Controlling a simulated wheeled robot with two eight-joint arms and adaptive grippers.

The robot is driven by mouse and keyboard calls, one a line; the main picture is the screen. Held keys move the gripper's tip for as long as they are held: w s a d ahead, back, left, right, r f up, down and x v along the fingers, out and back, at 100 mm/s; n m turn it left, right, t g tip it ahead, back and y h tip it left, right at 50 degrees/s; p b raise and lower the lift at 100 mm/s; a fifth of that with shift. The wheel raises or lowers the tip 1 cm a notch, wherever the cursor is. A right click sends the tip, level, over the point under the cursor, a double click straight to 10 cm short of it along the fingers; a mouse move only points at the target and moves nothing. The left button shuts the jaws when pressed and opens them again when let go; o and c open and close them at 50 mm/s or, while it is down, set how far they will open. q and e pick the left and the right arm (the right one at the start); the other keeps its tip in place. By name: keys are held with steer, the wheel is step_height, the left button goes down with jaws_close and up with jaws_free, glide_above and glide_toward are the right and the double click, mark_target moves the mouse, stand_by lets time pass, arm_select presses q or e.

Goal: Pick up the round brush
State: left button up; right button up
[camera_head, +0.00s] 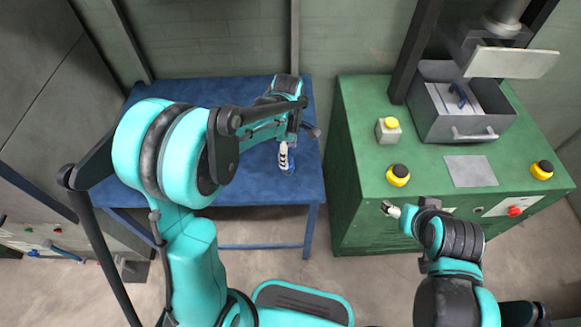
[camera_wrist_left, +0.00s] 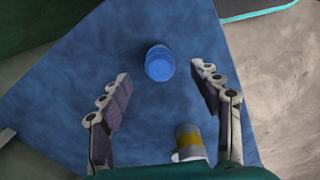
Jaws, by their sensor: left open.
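A round blue object (camera_wrist_left: 159,63), which looks like the round brush seen from above, stands on the blue table. It also shows in the head view (camera_head: 289,168), partly behind my left gripper (camera_head: 284,155). In the left wrist view my left gripper (camera_wrist_left: 163,88) is open and empty. Its fingers are spread wide to either side, with the blue object between and a little beyond their tips. My right gripper (camera_head: 390,209) is small in the head view, in front of the green cabinet; its opening is not clear.
The blue table (camera_head: 230,170) stands against the wall. The green cabinet (camera_head: 365,130) is to its right, with yellow buttons and a grey metal box (camera_head: 435,128). A grey and yellow item (camera_wrist_left: 190,142) shows low in the left wrist view; I cannot tell what it is.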

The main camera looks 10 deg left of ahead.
arm_select(q)
steer(key=f+b, duration=0.2)
steer(key=f, duration=0.4)
steer(key=shift+a+b, duration=0.2)
steer(key=shift+b, duration=0.2)
steer(key=c, duration=1.2)
